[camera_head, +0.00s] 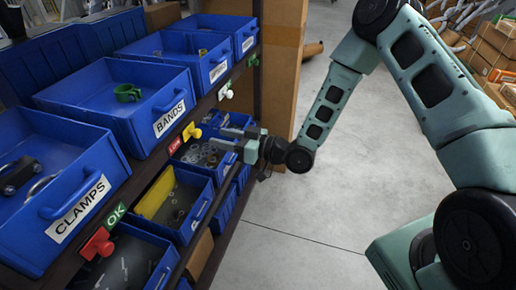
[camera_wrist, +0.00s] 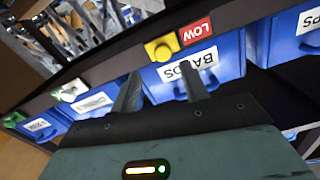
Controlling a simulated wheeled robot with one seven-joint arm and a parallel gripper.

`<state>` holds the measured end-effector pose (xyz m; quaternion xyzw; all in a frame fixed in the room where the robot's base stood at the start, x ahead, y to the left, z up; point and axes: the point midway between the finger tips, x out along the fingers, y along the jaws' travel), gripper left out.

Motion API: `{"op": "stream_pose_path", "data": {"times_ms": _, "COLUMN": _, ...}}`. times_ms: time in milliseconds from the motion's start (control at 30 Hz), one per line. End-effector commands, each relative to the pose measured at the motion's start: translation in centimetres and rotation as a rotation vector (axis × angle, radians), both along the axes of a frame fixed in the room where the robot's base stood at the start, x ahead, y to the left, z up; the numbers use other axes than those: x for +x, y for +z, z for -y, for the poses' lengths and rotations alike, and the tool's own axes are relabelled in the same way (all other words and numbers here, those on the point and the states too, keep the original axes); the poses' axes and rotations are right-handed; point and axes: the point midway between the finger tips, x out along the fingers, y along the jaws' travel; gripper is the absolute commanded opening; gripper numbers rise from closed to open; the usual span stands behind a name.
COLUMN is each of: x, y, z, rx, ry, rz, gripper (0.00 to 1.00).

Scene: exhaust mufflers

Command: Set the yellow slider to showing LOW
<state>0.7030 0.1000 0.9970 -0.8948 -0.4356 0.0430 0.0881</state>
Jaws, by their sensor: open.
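The yellow slider (camera_head: 192,131) is on the dark shelf rail, with a red sign (camera_head: 175,146) beside it. In the wrist view the yellow slider (camera_wrist: 160,50) is ahead of my fingers, and the red sign (camera_wrist: 196,33) next to it reads LOW, upside down. My gripper (camera_head: 222,138) is open and empty, to the right of the yellow slider in the head view. In the wrist view its two fingers (camera_wrist: 162,88) stand apart, pointing toward the rail, with the slider beyond the gap. I see no contact with the slider.
Other sliders on the rail are red (camera_head: 98,245) with a green OK sign (camera_head: 115,215), white (camera_head: 226,91) and green (camera_head: 252,60). Blue bins, including CLAMPS (camera_head: 75,220) and BANDS (camera_head: 145,138), fill the shelves above and below. Bare floor (camera_head: 350,200) lies right of the shelf.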

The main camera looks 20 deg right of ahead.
Motion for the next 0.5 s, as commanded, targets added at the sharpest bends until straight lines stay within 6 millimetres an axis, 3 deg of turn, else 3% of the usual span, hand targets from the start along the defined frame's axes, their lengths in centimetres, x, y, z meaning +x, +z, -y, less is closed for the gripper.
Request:
{"op": "stream_pose_path", "data": {"times_ms": 300, "x": -4.4, "y": -0.3, "z": 5.9, "rx": -0.002, "ry": -0.003, "rz": 0.0, "gripper": 0.45}}
{"op": "stream_pose_path", "data": {"times_ms": 500, "x": -6.1, "y": -0.1, "z": 8.1, "rx": -0.001, "ry": -0.003, "rz": 0.0, "gripper": 0.45}}
